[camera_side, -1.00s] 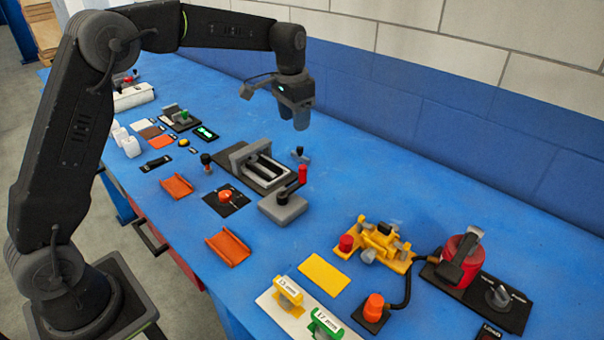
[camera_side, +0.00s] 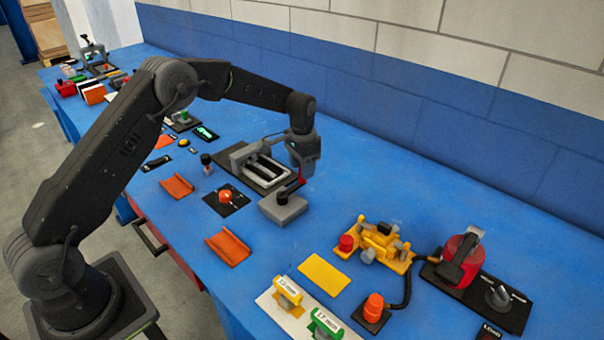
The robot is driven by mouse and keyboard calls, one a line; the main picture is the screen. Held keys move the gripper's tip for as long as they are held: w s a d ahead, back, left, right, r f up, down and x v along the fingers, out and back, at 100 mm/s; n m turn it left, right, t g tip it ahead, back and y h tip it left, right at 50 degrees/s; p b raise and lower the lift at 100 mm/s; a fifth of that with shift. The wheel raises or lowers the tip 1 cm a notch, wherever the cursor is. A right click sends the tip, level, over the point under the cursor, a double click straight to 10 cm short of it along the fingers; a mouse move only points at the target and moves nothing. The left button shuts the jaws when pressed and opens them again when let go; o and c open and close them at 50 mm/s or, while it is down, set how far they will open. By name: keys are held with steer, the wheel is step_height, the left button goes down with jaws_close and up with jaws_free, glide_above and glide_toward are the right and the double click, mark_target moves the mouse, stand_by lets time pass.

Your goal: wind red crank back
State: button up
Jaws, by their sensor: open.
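The red crank has an upright red handle (camera_side: 298,183) on a dark arm, mounted on a grey block (camera_side: 284,208) in the middle of the bench. My gripper (camera_side: 304,170) points down right at the red handle, with its fingers open around or just beside it. The fingers hide most of the handle, and I cannot tell whether they touch it. A grey vise-like frame (camera_side: 262,168) with dark bars stands directly behind the block.
An orange knob (camera_side: 225,196) on a black plate and orange channel pieces (camera_side: 229,248) lie to the left. A yellow fixture (camera_side: 375,245) and a red machine (camera_side: 458,262) stand to the right. The blue bench behind my gripper is clear.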

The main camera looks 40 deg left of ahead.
steer(key=shift+f, duration=1.4)
steer(key=shift+c, duration=0.2)
jaws_close()
